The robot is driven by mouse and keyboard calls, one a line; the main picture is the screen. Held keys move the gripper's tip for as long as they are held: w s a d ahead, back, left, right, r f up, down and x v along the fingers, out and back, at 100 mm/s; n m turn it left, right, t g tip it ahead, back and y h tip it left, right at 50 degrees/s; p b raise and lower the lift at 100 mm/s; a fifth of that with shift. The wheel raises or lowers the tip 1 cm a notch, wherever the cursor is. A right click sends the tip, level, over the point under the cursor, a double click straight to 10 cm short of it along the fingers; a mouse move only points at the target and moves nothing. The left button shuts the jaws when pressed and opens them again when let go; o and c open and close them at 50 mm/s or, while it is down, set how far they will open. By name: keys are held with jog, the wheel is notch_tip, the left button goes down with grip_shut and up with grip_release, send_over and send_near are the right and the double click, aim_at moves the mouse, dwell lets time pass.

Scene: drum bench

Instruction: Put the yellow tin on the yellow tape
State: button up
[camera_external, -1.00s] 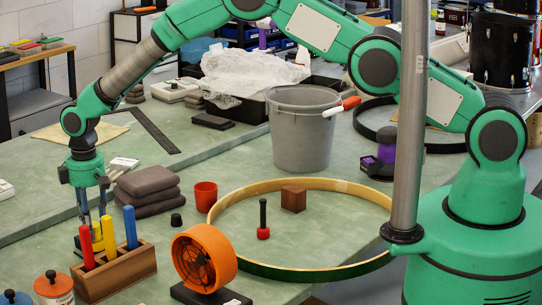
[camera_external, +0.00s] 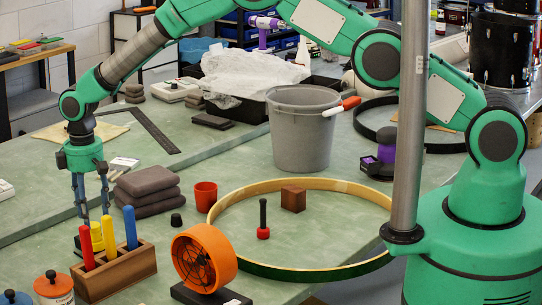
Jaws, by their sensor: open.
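My gripper (camera_external: 94,213) is open on the left side of the bench, pointing down, with its fingers apart and nothing seen between them. Just below its fingertips a small yellow object (camera_external: 77,244) shows on the bench, mostly hidden behind the red stick and wooden holder. It fits the yellow tin, but I cannot make out its full shape. No yellow tape can be made out apart from it, so I cannot tell whether the tin rests on tape.
The wooden holder (camera_external: 121,274) with red, yellow and blue sticks stands in front of my gripper. Brown pads (camera_external: 148,191) are stacked to its right. An orange fan (camera_external: 205,259), a red cup (camera_external: 205,196) and a large hoop (camera_external: 330,270) stand farther right.

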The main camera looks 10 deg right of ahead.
aim_at(93, 224)
notch_tip(93, 224, up, 8)
jog(key=shift+r, duration=0.2)
dwell(0.8)
dwell(0.4)
